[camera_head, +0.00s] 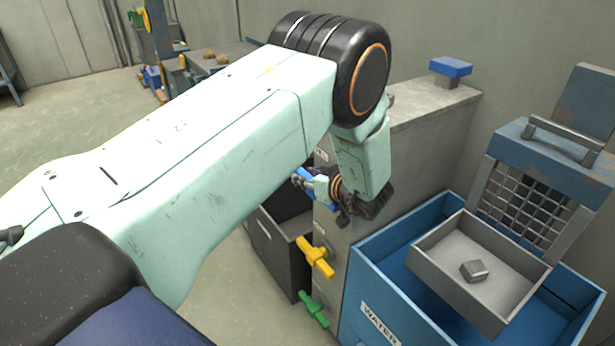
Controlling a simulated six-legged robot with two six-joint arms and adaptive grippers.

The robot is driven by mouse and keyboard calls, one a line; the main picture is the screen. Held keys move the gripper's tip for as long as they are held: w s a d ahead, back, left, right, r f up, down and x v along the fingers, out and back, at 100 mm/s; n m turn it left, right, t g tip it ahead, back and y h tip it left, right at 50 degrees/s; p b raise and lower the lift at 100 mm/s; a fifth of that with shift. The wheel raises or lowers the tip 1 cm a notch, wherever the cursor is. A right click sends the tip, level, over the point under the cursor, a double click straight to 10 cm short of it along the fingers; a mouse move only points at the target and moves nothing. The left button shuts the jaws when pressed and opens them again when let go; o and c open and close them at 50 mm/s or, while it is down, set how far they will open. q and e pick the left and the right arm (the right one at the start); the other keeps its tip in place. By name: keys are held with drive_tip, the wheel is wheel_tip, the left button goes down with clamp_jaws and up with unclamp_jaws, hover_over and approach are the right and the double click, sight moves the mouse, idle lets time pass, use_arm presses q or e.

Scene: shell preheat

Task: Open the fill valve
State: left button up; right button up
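A grey cabinet (425,125) carries three coloured valve handles on its front: a blue handle (310,181), a yellow handle (315,256) below it and a green handle (314,309) lowest. The small labels by the handles are too small to read, so I cannot tell which one is the fill valve. My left arm reaches across the view, and my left gripper (345,205) is at the cabinet front, right by the blue handle. The wrist and handle overlap, so I cannot tell whether the fingers touch or grip it. My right gripper is not in view.
A blue tank (372,292) labelled WATER stands right of the cabinet. A grey tray (443,268) holding a small metal block (473,270) sits over it, beside a wire-mesh panel (520,208). A dark open bin (273,250) stands left of the valves. A blue knob (450,68) tops the cabinet.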

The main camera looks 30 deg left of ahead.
use_arm(q)
clamp_jaws()
drive_tip(key=shift+a, duration=0.1)
idle(0.4)
